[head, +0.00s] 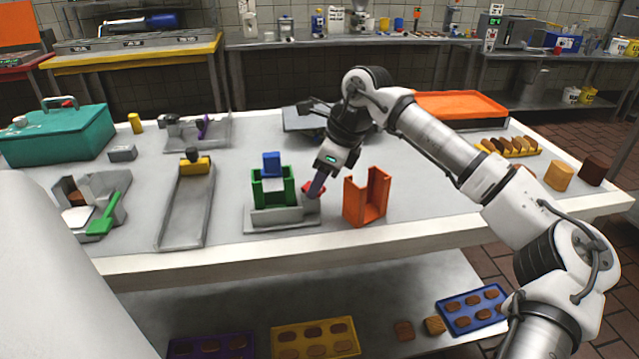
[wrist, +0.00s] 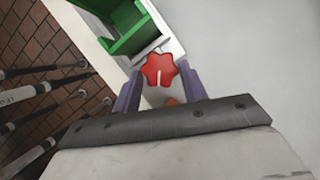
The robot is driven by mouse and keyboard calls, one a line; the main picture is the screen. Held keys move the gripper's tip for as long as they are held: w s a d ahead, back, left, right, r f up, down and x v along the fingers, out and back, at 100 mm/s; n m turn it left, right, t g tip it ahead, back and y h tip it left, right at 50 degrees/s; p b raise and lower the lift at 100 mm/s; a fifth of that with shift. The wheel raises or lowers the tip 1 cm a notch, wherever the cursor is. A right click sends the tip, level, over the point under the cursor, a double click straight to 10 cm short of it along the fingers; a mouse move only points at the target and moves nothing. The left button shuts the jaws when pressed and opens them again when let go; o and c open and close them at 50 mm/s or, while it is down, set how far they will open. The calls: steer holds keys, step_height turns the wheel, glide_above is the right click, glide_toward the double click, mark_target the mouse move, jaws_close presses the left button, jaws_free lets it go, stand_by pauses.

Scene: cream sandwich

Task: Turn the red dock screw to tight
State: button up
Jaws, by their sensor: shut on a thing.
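The red dock screw (wrist: 160,71) is a lobed knob with a white mark line on its face, seen in the wrist view. My gripper (wrist: 161,84) has its two purple fingers on either side of the screw and is shut on it. In the head view the screw (head: 312,189) shows as a bit of red at the right end of a grey dock (head: 285,216), partly hidden by my gripper (head: 316,190). How tight the screw is cannot be told.
An orange open holder (head: 368,198) stands close to the right of my gripper. A grey tray with a yellow piece (head: 195,166) lies to the left. An orange tray (head: 458,106) is behind my arm. The table's front edge (head: 330,243) is near.

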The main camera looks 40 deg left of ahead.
steer(key=m+b, duration=0.1)
steer(key=m+t+b, duration=0.1)
steer(key=m, duration=0.1)
steer(key=m+t+b, duration=0.1)
steer(key=m, duration=0.1)
steer(key=shift+s+d+f+b, duration=0.1)
steer(key=shift+s+f+b, duration=0.15)
steer(key=shift+b, duration=0.1)
steer(key=shift+s+r+m+t+b, duration=0.1)
steer(key=shift+m+t+b, duration=0.3)
steer(key=shift+m, duration=0.45)
steer(key=shift+s+r+m+t+b, duration=0.1)
steer(key=shift+m+t+b, duration=0.1)
steer(key=shift+m+b, duration=0.55)
